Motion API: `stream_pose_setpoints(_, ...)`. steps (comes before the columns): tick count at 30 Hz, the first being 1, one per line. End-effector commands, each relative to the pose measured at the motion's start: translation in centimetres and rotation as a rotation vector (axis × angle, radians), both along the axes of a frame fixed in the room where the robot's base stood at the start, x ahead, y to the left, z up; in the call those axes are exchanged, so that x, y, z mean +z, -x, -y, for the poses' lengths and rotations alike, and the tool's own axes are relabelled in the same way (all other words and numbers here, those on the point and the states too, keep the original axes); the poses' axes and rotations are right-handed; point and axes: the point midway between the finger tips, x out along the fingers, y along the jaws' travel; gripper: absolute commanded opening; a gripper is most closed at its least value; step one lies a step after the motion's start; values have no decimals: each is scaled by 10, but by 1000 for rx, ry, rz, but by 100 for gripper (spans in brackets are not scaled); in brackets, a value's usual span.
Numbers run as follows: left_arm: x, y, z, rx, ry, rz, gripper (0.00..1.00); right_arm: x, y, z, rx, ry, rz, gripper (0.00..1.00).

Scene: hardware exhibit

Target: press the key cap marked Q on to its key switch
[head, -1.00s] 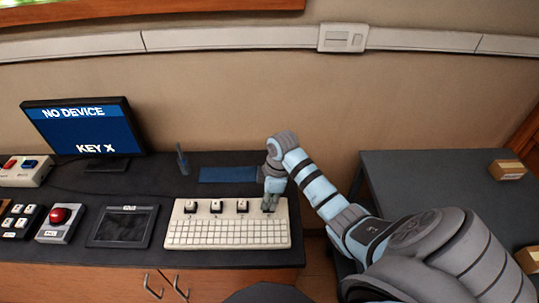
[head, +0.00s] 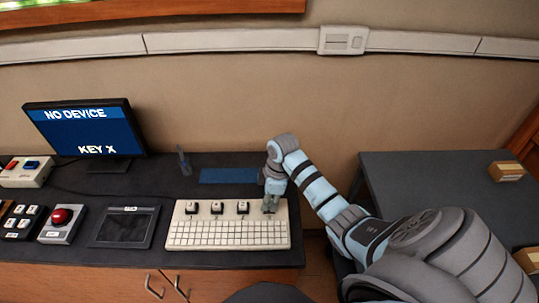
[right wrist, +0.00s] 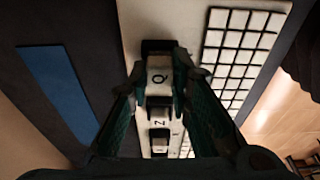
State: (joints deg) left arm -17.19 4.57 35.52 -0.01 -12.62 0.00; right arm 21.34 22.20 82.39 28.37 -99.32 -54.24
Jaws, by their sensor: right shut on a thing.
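The white key cap marked Q (right wrist: 158,76) is between the fingertips of my right gripper (right wrist: 160,72) in the right wrist view. My right gripper is shut on it. In the head view this gripper (head: 270,205) points down at the upper right end of the white keyboard (head: 228,240), and its fingers hide the cap. A dark block (right wrist: 156,47) shows just beyond the Q cap. I cannot tell whether the cap touches its switch or is seated. My left gripper is not in view.
Other caps stand in the same row, one marked Z (right wrist: 159,121). The monitor (head: 84,128) reads NO DEVICE, KEY X. A blue mat (head: 228,176) lies behind the keyboard. A dark tablet (head: 124,227) and a red button box (head: 62,222) stand left of it.

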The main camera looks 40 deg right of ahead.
Motion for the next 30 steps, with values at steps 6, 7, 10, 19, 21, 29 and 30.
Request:
stream_pose_setpoints(6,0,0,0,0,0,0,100,-3,0,0,0,0,0,6)
stream_pose_setpoints(7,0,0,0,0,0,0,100,-3,0,0,0,0,0,6)
stream_pose_setpoints(10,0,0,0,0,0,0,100,-3,0,0,0,0,0,6)
stream_pose_setpoints(19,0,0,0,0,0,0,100,-3,0,0,0,0,0,42)
stream_pose_setpoints(21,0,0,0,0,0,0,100,-2,0,0,0,0,0,42)
stream_pose_setpoints(29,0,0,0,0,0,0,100,-2,0,0,0,0,0,62)
stream_pose_setpoints(30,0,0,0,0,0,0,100,-2,0,0,0,0,0,62)
